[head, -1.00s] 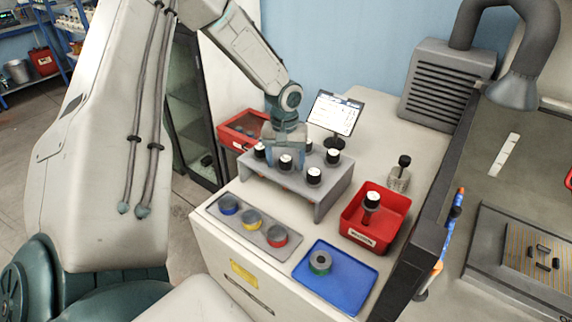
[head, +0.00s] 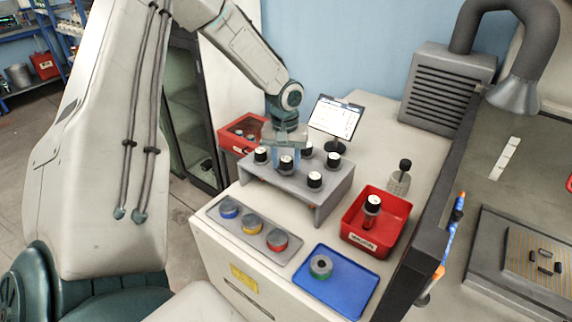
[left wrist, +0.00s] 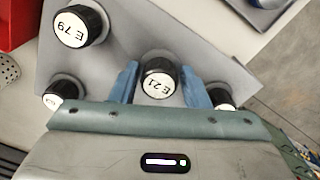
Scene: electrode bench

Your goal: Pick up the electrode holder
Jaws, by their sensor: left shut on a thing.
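A grey rack (head: 325,202) on the bench bears several black electrode holders with white labelled tops. My left gripper (head: 287,152) reaches down to it from above and behind. Its blue fingers are shut on the electrode holder marked E 21 (head: 286,164), the middle one in the front row. In the left wrist view this holder (left wrist: 159,82) sits between the fingertips (left wrist: 160,88). It looks upright and at the rack; I cannot tell whether it is raised. Holder E 79 (left wrist: 80,25) is close by, with others on both sides (head: 315,180). My right gripper is not in view.
A grey tray (head: 256,248) with blue, yellow and red rings lies in front. A blue tray (head: 345,285) holds a green-sided ring. A red bin (head: 362,241) holds another holder. A dark wall edges the right.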

